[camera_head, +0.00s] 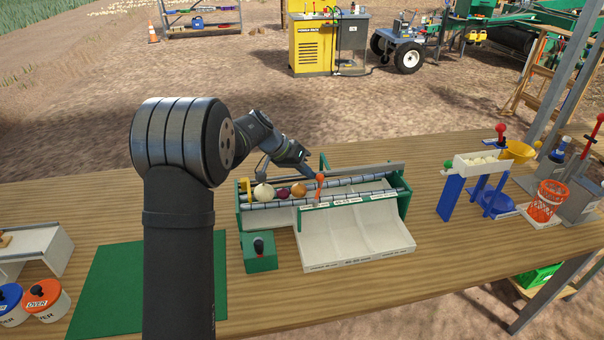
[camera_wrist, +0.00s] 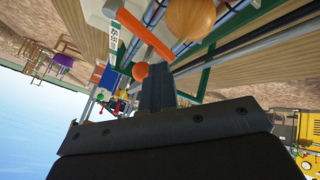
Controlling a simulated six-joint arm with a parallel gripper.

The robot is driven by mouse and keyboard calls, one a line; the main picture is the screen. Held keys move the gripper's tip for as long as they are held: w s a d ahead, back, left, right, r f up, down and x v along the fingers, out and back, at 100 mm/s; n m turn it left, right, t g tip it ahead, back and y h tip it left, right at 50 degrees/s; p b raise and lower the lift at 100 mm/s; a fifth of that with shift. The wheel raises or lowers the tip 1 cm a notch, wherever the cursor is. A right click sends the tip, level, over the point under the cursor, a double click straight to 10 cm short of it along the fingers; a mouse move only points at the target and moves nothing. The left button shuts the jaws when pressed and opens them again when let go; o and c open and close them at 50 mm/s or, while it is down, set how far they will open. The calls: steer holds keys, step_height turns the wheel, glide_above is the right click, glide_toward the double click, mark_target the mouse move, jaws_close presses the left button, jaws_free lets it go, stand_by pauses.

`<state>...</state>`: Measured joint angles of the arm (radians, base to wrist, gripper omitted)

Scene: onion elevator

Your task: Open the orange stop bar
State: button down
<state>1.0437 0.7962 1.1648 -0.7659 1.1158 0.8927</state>
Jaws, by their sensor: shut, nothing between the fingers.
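The orange stop bar (camera_head: 319,187) stands across the roller track of the elevator (camera_head: 350,206), with a round orange knob on its end. In the wrist view the bar (camera_wrist: 145,36) slants across the rollers, and its knob (camera_wrist: 140,71) is beside my fingertips. A white onion (camera_head: 263,192), a purple onion (camera_head: 283,194) and a tan onion (camera_head: 299,190) sit on the rollers left of the bar. My gripper (camera_head: 309,173) is shut and empty, reaching down from behind the track close to the knob. I cannot tell whether it touches the knob.
A yellow bracket (camera_head: 245,188) stands at the track's left end. A green box with a black knob (camera_head: 260,252) sits in front. A blue stand with a white tray (camera_head: 481,163) is at the right. OVER buckets (camera_head: 42,301) are front left. A green mat (camera_head: 112,287) lies bare.

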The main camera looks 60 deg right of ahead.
steer(key=shift+s+d+m+g+y, duration=0.5)
steer(key=shift+s+d+m, duration=0.25)
steer(key=shift+m, duration=0.25)
steer(key=shift+s, duration=0.1)
